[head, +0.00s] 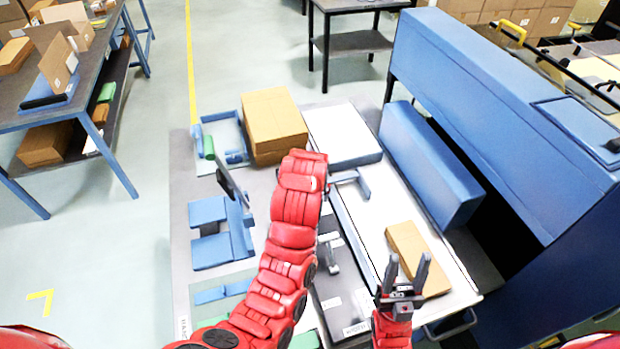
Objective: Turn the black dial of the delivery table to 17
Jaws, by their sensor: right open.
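The delivery table (182,215), a pale grey top crowded with items, fills the middle of the head view. I cannot make out the black dial; it may be hidden or too small to tell.
A cardboard box (273,125) and a white box (342,134) stand at the back. The small cardboard box (418,258) lies at the right. Blue holders (222,232) and a dark panel (232,184) stand at the left. A large blue machine (500,110) blocks the right.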

